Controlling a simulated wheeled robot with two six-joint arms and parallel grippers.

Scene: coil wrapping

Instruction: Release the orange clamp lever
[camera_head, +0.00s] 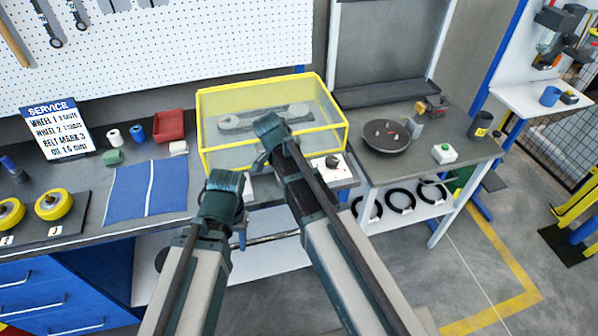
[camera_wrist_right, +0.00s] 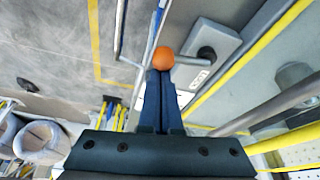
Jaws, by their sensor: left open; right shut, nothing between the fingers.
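The orange clamp lever shows in the right wrist view as a round orange knob (camera_wrist_right: 163,58), with a grey arm running right to a dark pivot on a pale grey block (camera_wrist_right: 212,48). My right gripper (camera_wrist_right: 161,76) is shut and empty, its fingertips right at the knob; whether they touch it I cannot tell. In the head view my right gripper (camera_head: 270,130) is at the front of the yellow-framed clear guard (camera_head: 315,127), and I cannot make out the orange knob there. My left gripper (camera_head: 222,188) is open, lower left of the right one; its fingertips are mostly hidden.
A dark round plate (camera_head: 387,136) and a white box with a green button (camera_head: 444,153) are on the right bench. Floor is free at lower right.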

